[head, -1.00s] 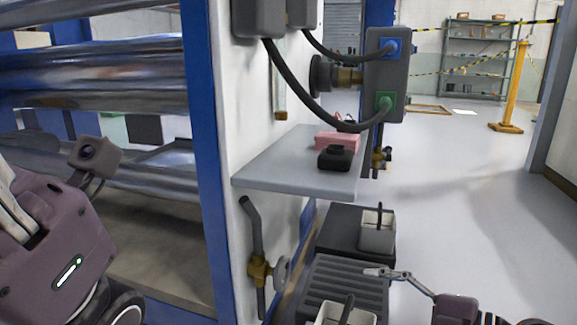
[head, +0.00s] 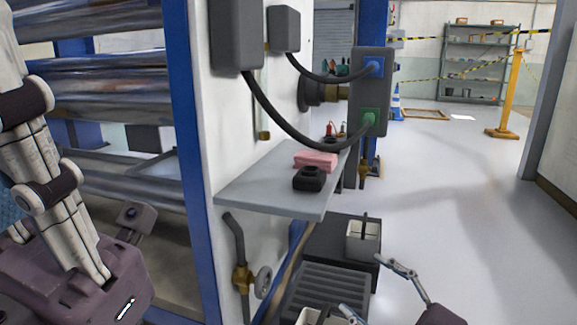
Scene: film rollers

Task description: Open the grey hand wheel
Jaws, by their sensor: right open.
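The grey hand wheel (head: 264,281) sits on a brass valve (head: 242,279) on a grey pipe, low on the white panel below the shelf. It is seen nearly edge-on. My right gripper (head: 362,283) is at the bottom, to the right of the wheel and clearly apart from it. Its two thin fingers are spread, with nothing between them. My left arm shows at the left edge, but its gripper cannot be made out.
A grey shelf (head: 270,183) juts out above the wheel, carrying a pink block (head: 315,160) and a black object (head: 309,179). Dark crates (head: 331,283) with a light grey container (head: 362,240) stand on the floor near my right gripper.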

